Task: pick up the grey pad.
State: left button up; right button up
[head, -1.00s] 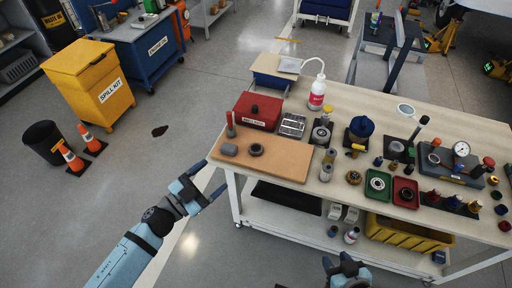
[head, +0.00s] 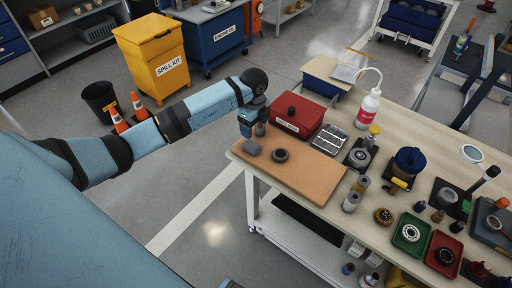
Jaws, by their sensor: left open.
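The grey pad (head: 252,148) is a small dark-grey block lying on the left end of the brown board (head: 310,175), near the workbench's left edge. My left gripper (head: 247,129) points down just above and behind the pad in the head view. It is open, and nothing shows between its fingers. A small gap seems to separate the fingertips from the pad. The wrist hides part of the bench behind. My right gripper is not in view.
A dark ring (head: 280,155) lies just right of the pad. A grey upright piece (head: 261,129) stands close beside my left gripper, partly hidden. A red box (head: 299,117) stands behind the board. The board's front right is clear.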

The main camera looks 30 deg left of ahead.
pick_arm(q)
send_over(253, 145)
jog(key=f, duration=0.4)
jog(key=shift+w+d+f, duration=0.15)
jog(key=shift+d+f, duration=0.05)
jog(key=shift+f, duration=0.2)
jog(key=shift+a+f, duration=0.1)
jog(key=shift+f, duration=2.55)
jog(key=c, duration=1)
jog(key=shift+r, duration=0.1)
notch_tip(253, 145, up, 20)
jog(key=shift+s, duration=0.2)
